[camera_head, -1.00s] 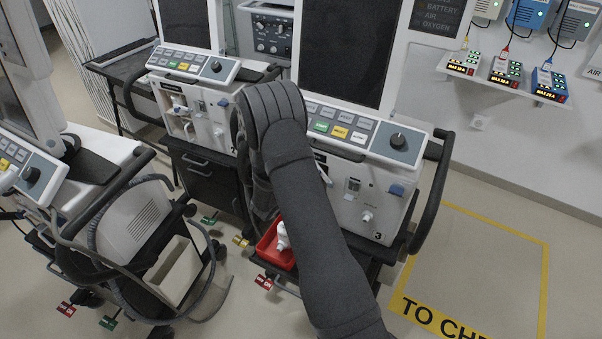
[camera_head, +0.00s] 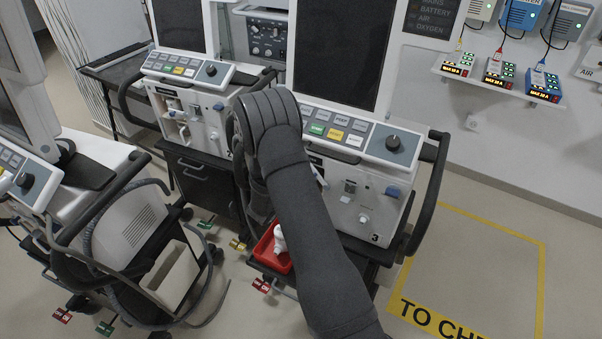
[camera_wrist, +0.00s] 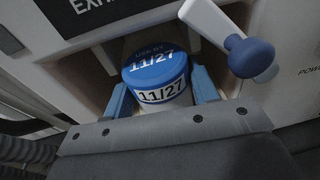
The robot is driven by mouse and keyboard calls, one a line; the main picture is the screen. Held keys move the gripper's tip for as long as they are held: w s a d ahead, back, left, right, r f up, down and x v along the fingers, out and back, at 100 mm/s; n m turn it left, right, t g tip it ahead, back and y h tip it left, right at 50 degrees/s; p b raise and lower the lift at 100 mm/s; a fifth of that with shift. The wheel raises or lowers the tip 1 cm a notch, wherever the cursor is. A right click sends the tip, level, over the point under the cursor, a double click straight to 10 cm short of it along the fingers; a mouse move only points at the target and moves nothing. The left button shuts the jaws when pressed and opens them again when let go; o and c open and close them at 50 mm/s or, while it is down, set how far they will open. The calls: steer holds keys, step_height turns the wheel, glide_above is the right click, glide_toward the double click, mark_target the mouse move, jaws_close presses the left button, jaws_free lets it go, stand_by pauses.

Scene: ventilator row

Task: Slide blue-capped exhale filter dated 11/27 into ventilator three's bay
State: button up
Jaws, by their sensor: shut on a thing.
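The exhale filter (camera_wrist: 155,68) has a blue cap marked "USE BY 11/27" and a white label that also reads 11/27. My gripper (camera_wrist: 161,92) is shut on it, with one blue finger on each side. In the wrist view the filter is at the bay opening (camera_wrist: 108,56) under a label starting "EXH"; how deep it sits cannot be told. A white lever with a blue knob (camera_wrist: 250,57) stands just right of the opening. Ventilator three (camera_head: 376,238) carries a "3" at its lower front in the head view, where my arm hides the gripper, filter and bay.
A red tray (camera_head: 268,258) with a white item (camera_head: 280,239) is below the ventilator's front, partly behind my arm. Another ventilator (camera_head: 205,120) stands to its left, and one more (camera_head: 130,215) at the near left. Floor inside yellow lines (camera_head: 541,270) is clear at right.

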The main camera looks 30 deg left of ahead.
steer(key=o, duration=1.1)
steer(key=s, duration=0.5)
steer(key=s+r, duration=0.1)
steer(key=s, duration=0.5)
steer(key=s+r, duration=0.1)
steer(key=s, duration=0.5)
steer(key=shift+s, duration=0.15)
steer(key=w, duration=0.5)
steer(key=w+f, duration=0.1)
steer(key=w, duration=0.5)
steer(key=w+f, duration=0.1)
steer(key=w, duration=0.5)
steer(key=shift+w, duration=0.2)
steer(key=shift+r, duration=0.1)
